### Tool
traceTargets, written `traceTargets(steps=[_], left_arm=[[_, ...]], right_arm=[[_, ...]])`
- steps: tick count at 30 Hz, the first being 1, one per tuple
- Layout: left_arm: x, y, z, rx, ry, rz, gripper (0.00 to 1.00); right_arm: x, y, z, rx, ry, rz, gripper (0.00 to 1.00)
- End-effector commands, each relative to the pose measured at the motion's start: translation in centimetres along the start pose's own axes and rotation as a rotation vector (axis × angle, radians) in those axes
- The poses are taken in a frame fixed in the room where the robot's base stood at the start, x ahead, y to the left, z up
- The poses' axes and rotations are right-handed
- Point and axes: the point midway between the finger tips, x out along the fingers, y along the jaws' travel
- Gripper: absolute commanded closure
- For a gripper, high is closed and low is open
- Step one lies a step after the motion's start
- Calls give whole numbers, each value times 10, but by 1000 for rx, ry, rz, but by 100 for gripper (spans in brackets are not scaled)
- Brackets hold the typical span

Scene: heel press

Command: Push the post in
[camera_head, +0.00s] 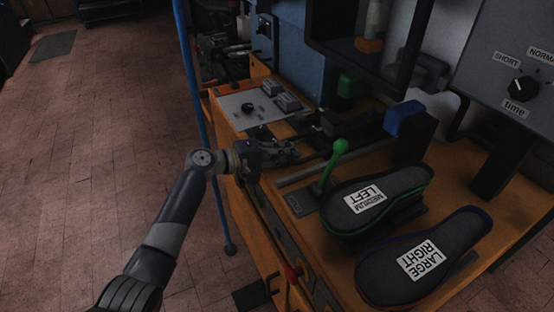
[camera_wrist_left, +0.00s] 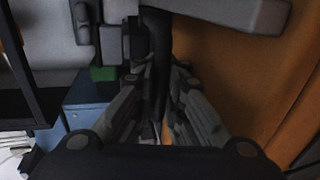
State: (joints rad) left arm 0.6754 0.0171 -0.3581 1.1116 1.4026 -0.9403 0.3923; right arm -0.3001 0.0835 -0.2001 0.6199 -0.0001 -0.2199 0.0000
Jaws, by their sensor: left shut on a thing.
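My left gripper (camera_head: 288,151) reaches in from the left over the near edge of the orange press bench (camera_head: 466,150). In the left wrist view its two fingers (camera_wrist_left: 159,90) close from both sides on a dark upright bar, which looks like the post (camera_wrist_left: 158,45). The gripper is shut on it. In the head view the post is hard to tell apart from the dark metal parts around the fingertips. My right gripper is not in view.
A green-knobbed lever (camera_head: 339,147) stands right of the gripper. Two insoles, marked medium left (camera_head: 400,186) and large right (camera_head: 456,246), lie further right. A grey control panel (camera_head: 245,109) is behind. A blue pole (camera_head: 197,110) stands left of the bench. Floor at left is free.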

Motion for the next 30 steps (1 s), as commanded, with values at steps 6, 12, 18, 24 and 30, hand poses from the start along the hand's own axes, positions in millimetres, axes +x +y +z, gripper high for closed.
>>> traceTargets(steps=[6, 12, 18, 24, 30], left_arm=[[0, 1, 0, 0, 0, 1, 100], [0, 1, 0, 0, 0, 1, 81], [-1, 1, 0, 0, 0, 1, 81], [-17, 0, -1, 1, 3, 1, 81], [-55, 0, -1, 2, 3, -1, 81]], right_arm=[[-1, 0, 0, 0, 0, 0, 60], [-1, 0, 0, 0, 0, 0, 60], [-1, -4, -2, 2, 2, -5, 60], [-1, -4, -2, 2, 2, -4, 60], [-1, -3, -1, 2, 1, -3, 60]])
